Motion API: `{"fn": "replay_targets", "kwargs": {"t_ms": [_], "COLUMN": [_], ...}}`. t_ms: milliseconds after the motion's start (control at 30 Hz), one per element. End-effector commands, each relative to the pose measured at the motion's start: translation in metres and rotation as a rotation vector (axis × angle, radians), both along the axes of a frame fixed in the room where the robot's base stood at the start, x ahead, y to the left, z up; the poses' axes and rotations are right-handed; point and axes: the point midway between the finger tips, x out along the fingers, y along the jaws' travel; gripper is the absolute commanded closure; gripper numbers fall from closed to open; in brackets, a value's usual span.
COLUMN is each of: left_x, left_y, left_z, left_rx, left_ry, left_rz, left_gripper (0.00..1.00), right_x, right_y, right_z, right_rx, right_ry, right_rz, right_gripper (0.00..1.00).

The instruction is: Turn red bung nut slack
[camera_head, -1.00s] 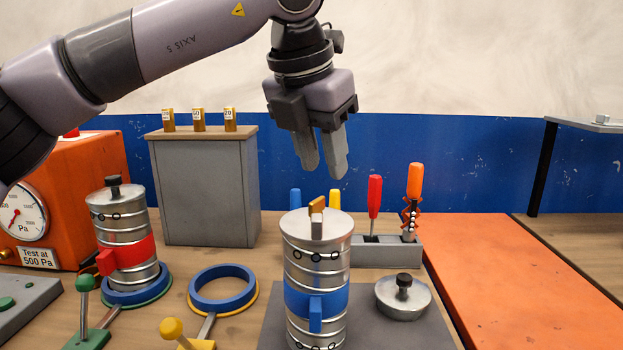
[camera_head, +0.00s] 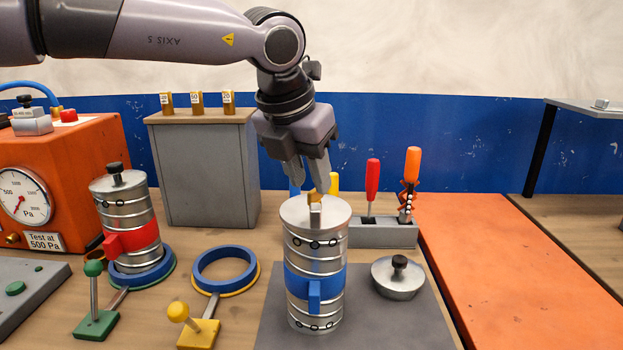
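The red-banded duct piece (camera_head: 128,241) stands upright in a blue ring at the left. A grey bung closes its top, with a black nut (camera_head: 115,168) standing in the middle. My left gripper (camera_head: 311,190) is well to the right of that nut. It points down over the blue-banded duct (camera_head: 314,285), its fingers apart around or just behind the small brown tab (camera_head: 316,199) on that duct's lid. I cannot tell whether it touches the tab. My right gripper is not in view.
An orange gauge box (camera_head: 85,150) stands behind the red-banded duct. A green lever (camera_head: 93,292), a yellow lever (camera_head: 185,318) and an empty blue ring (camera_head: 224,288) are in front. A loose bung (camera_head: 398,282) lies on the grey mat (camera_head: 400,325). A tool rack (camera_head: 385,233) stands behind.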

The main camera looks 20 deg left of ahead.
Motion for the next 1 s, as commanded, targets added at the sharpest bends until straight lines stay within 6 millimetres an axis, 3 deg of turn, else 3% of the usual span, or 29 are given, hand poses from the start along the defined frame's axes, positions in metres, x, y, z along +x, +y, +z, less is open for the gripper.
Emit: {"fn": "replay_targets", "kwargs": {"t_ms": [200, 467, 500, 600, 1000], "left_x": [0.008, 0.009, 0.009, 0.009, 0.009], "left_y": [-0.002, -0.002, -0.002, -0.002, -0.003], "left_z": [-0.019, -0.022, -0.022, -0.021, -0.023], "left_rx": [0.001, 0.001, 0.001, 0.001, 0.0], "left_ry": [0.001, 0.0, 0.0, 0.0, -0.002], "left_rz": [0.0, 0.0, 0.0, 0.0, 0.032], "left_gripper": [0.65, 0.65, 0.68, 1.0, 1.0], "right_x": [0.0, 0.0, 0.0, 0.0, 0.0], "right_y": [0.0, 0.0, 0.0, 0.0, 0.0], "right_z": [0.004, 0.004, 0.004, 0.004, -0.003], "right_rx": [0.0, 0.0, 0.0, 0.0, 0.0], "right_ry": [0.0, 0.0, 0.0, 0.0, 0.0], "right_rz": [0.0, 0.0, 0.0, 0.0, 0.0], "right_gripper": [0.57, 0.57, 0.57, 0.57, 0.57]}}
